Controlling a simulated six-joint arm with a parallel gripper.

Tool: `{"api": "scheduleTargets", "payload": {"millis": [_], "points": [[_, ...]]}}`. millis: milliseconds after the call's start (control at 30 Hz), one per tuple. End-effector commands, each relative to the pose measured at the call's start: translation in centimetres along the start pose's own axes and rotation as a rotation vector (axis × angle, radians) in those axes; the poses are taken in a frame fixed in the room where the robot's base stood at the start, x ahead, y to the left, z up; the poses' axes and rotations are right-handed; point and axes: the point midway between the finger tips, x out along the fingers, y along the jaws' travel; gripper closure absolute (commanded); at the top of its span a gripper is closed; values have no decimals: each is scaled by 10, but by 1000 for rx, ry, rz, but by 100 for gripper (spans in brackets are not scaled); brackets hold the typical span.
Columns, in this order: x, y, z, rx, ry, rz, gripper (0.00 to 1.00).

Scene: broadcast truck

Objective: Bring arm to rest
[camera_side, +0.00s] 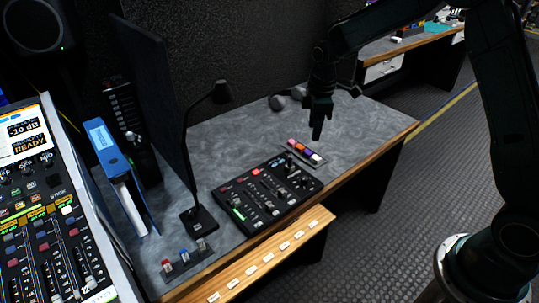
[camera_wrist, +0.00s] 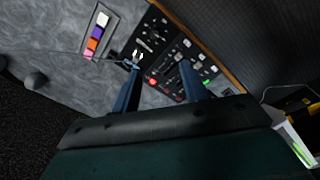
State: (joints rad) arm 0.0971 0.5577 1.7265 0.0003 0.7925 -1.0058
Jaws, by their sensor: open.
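My gripper (camera_side: 317,136) hangs above the grey desk (camera_side: 235,128) in the side view, pointing down, near the far end of the black mixer panel (camera_side: 265,195). It appears clear of the desk and holds nothing. In the wrist view my gripper (camera_wrist: 160,66) shows two blue-grey fingers spread apart, with the mixer panel (camera_wrist: 158,48) beyond and between them. A small strip of coloured blocks (camera_side: 305,152) lies just below the gripper in the side view. The strip also shows at upper left in the wrist view (camera_wrist: 97,33).
A gooseneck lamp (camera_side: 187,150) stands left of the mixer panel. A blue binder (camera_side: 118,170), a large console (camera_side: 50,220) and a small switch strip (camera_side: 183,258) are farther left. A wooden ledge (camera_side: 275,255) runs along the front. The desk behind the panel is mostly bare.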

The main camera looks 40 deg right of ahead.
Motion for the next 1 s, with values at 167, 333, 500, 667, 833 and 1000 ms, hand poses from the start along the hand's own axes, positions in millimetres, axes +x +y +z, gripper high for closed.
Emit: {"api": "scheduleTargets", "payload": {"millis": [167,333,500,667,833,1000], "points": [[-46,-21,7,91,29,39,56],[-82,-43,16,181,58,70,56],[-115,-68,28,271,90,98,56],[-140,-93,41,354,124,121,56],[-162,-121,56,442,162,142,56],[-179,-149,73,530,203,160,56]]}}
